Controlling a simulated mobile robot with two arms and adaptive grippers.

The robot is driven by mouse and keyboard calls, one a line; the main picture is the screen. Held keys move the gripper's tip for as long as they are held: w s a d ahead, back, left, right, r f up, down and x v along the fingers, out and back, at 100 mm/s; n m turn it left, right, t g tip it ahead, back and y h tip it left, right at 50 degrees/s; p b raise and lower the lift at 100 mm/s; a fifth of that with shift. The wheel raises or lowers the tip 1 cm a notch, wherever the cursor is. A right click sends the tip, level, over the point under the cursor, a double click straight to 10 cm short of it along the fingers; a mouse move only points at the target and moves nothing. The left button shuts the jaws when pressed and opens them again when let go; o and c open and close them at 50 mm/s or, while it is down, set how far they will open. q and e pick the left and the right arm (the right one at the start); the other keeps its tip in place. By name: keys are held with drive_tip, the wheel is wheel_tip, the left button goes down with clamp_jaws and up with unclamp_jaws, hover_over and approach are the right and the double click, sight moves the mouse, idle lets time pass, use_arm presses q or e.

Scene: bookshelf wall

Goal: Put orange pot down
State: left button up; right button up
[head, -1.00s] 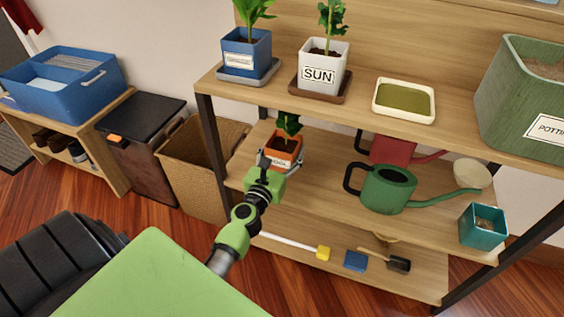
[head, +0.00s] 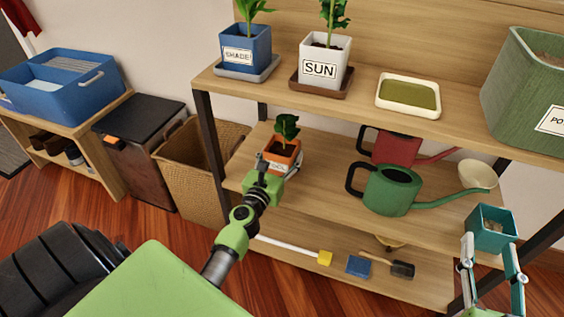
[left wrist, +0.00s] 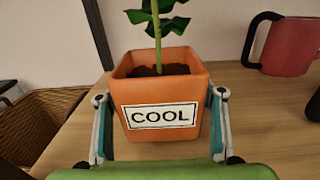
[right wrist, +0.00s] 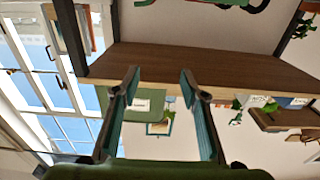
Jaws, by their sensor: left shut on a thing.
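The orange pot (head: 284,156) holds dark soil and a green plant and carries a label reading COOL. It is upright at the left end of the middle shelf (head: 330,190). In the left wrist view the pot (left wrist: 160,90) sits between the two fingers of my left gripper (left wrist: 160,125), which is shut on its sides. The head view shows my left gripper (head: 272,168) at the pot's near side. I cannot tell for sure whether its base bears on the shelf. My right gripper (head: 492,250) is open and empty at the lower right; it also shows in the right wrist view (right wrist: 160,85).
A green watering can (head: 390,190) and a red one (head: 395,147) stand right of the pot. The top shelf above holds a blue pot (head: 246,48) and a white SUN pot (head: 323,62). A teal pot (head: 492,228) is near my right gripper. Bare shelf lies between the orange pot and green can.

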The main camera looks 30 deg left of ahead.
use_arm(q)
drive_tip(key=shift+f+b, duration=0.85)
drive_tip(key=shift+f, duration=0.1)
use_arm(e)
wheel_tip(320, 180, up, 10)
drive_tip(key=s+t+y, duration=0.2)
drive_tip(key=t, duration=0.3)
drive_tip(key=shift+s+a, duration=0.25)
drive_tip(key=shift+a, duration=0.05)
drive_tip(key=shift+s+r+t, duration=0.2)
drive_tip(key=shift+r+t, duration=0.05)
drive_tip(key=shift+t, duration=0.15)
use_arm(q)
drive_tip(key=o, duration=1.6)
drive_tip(key=shift+f, duration=0.15)
drive_tip(key=shift+c, duration=0.2)
